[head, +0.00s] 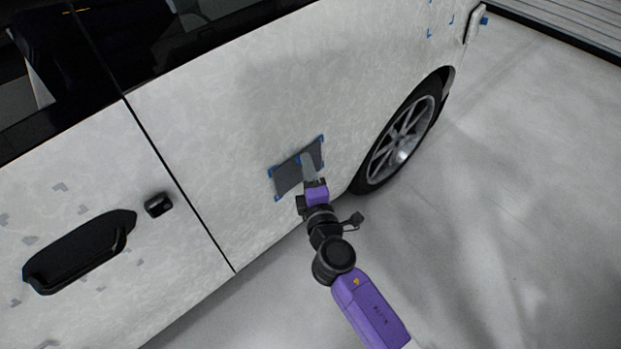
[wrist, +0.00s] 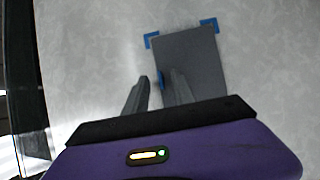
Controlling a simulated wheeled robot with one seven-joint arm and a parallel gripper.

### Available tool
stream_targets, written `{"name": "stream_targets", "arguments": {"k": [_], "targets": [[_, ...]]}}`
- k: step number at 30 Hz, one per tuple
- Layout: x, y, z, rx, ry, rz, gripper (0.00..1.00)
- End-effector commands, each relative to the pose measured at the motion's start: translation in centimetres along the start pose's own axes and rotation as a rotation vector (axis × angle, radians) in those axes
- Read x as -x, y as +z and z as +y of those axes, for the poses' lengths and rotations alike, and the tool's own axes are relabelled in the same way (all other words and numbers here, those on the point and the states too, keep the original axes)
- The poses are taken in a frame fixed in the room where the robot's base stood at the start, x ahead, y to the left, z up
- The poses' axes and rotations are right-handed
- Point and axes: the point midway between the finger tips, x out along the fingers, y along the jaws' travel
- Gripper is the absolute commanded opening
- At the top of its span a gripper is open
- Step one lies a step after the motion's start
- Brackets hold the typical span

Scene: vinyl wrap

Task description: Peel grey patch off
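The grey patch (head: 288,180) is a flat rectangle on the white, patterned side panel of the car, with blue pieces at its corners. In the wrist view the patch (wrist: 198,55) looks flat against the panel. A small blue tab (wrist: 162,80) shows at its left edge. My gripper (wrist: 161,77) is open, its two grey fingers apart on either side of that tab. The right finger overlaps the patch in the picture and the left finger is over the white panel. I cannot tell if they touch. My gripper (head: 308,163) also covers part of the patch in the head view.
The car's wheel (head: 402,145) is to the right of the patch. A black door handle (head: 80,252) and a small black knob (head: 158,204) are at the left. A door seam runs between them and the patch. The pale floor (head: 500,230) at the right is clear.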

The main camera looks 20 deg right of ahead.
Motion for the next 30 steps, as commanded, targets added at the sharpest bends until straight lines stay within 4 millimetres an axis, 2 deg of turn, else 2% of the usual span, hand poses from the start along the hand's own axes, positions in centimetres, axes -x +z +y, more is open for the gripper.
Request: {"name": "stream_targets", "arguments": {"k": [4, 12, 13, 17, 18, 30], "targets": [[-0.89, 0.02, 0.02, -0.001, 0.0, -0.001, 0.31], [-1.01, 0.02, -0.03, -0.001, -0.001, 0.0, 0.31], [-1.01, 0.02, -0.03, -0.001, -0.001, 0.0, 0.29], [-1.0, 0.02, -0.02, -0.001, -0.001, 0.0, 0.03], [-1.0, 0.01, -0.02, -0.001, -0.001, 0.0, 0.0], [-0.99, 0.0, -0.03, -0.001, -0.001, 0.0, 0.0]]}}
